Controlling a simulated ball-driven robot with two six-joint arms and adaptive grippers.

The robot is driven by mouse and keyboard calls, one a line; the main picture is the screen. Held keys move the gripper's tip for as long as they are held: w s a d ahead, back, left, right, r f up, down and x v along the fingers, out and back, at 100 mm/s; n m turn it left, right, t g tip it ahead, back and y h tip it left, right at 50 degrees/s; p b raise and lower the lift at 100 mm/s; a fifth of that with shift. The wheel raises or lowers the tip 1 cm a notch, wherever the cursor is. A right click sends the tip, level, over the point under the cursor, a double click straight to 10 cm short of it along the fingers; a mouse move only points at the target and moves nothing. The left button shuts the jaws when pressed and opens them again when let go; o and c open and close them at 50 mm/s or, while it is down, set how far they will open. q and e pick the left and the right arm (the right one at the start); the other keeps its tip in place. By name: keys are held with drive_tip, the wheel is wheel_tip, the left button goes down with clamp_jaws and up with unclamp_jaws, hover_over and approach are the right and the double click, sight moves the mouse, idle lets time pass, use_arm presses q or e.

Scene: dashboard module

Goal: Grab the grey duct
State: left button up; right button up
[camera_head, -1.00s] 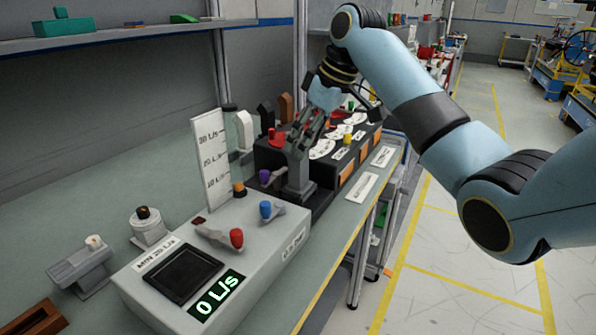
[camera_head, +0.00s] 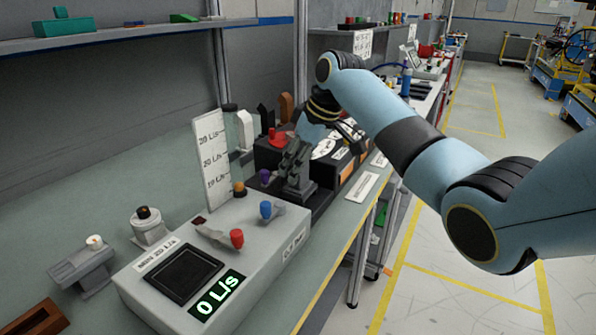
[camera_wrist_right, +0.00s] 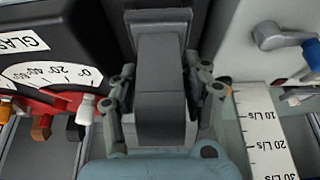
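The grey duct (camera_head: 299,190) stands between the white flow module (camera_head: 215,255) and the black dial panel in the head view. In the right wrist view the grey duct (camera_wrist_right: 160,85) fills the middle, upright along the gripper's axis. My right gripper (camera_head: 295,165) is over the duct from above, pointing down. In the right wrist view its fingers (camera_wrist_right: 160,72) are spread, one on each side of the duct, with the tips close to its sides; firm contact cannot be made out. My left gripper is not in view.
The black dial panel (camera_head: 268,152) with coloured knobs is close behind the duct. A white scale plate (camera_head: 212,160) marked in L/s stands to its left. Blue (camera_head: 265,209) and red (camera_head: 237,238) valve knobs are in front. The display (camera_head: 217,296) reads 0 L/s.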

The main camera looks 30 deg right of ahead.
drive_tip(key=c, duration=0.8)
drive_tip(key=shift+r, duration=0.15)
